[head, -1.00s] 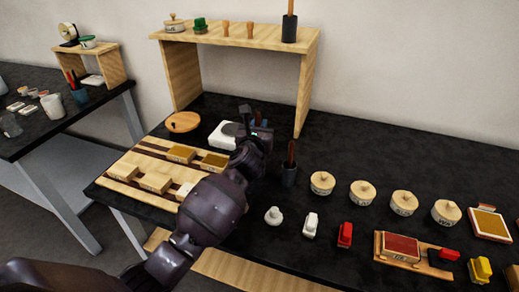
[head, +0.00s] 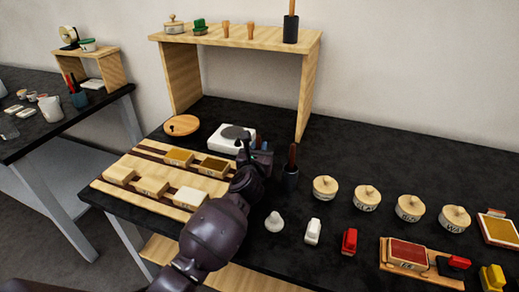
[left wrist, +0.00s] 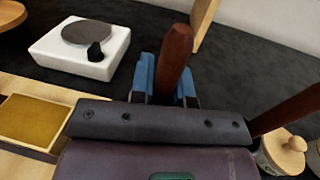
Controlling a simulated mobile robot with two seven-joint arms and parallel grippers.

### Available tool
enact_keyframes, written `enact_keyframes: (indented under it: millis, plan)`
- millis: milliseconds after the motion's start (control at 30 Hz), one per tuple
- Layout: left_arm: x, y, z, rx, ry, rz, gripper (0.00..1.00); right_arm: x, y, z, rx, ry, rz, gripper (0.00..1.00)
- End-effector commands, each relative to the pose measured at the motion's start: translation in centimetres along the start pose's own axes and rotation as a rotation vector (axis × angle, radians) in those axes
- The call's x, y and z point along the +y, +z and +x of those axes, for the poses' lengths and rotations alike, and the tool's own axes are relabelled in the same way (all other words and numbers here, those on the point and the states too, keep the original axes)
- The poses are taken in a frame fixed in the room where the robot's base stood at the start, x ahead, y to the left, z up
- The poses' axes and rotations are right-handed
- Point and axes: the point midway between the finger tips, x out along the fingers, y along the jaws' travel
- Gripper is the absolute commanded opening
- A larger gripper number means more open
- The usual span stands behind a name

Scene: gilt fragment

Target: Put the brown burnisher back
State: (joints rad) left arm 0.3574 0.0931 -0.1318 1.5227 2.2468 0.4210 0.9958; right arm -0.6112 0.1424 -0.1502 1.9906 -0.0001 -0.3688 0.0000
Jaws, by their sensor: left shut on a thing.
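My left gripper (head: 258,147) hangs over the black table, just left of a dark cup (head: 290,180) with a brown stick (head: 292,154) standing in it. In the left wrist view, the blue fingers of my left gripper (left wrist: 166,85) are shut on the brown burnisher (left wrist: 175,52). Its brown handle sticks up between them, slightly tilted. Its lower end is hidden by the gripper body. A second brown stick (left wrist: 290,108) shows apart at the right of that view. My right gripper is not in view.
A white hotplate (head: 221,141) stands behind my left gripper. A striped wooden board (head: 105,187) with several small boxes lies to the left. Lidded pots (head: 325,188) and small coloured blocks (head: 349,241) stand to the right. A wooden shelf (head: 232,45) rises at the back.

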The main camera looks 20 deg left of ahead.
Motion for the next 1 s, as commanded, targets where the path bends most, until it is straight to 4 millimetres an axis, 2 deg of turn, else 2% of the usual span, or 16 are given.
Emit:
enact_keyframes:
  millis: [100,133,267,633,767,1000]
  plan:
    - [0.0,-0.5,0.0,0.001,0.000,0.000,0.00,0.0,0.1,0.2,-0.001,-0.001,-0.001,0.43]
    - [0.0,-0.4,0.0,0.001,0.000,0.000,0.21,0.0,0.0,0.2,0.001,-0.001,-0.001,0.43]
    - [0.0,-0.3,0.0,0.001,0.000,0.000,0.41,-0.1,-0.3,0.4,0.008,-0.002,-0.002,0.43]
    - [0.0,0.3,0.0,-0.001,0.000,0.000,0.42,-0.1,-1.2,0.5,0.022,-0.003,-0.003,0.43]
    - [0.0,0.1,-1.4,0.002,0.000,-0.001,0.42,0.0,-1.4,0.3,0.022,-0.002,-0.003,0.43]
    - [0.0,0.1,-5.5,0.000,0.000,-0.001,0.42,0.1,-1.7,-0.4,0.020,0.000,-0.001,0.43]
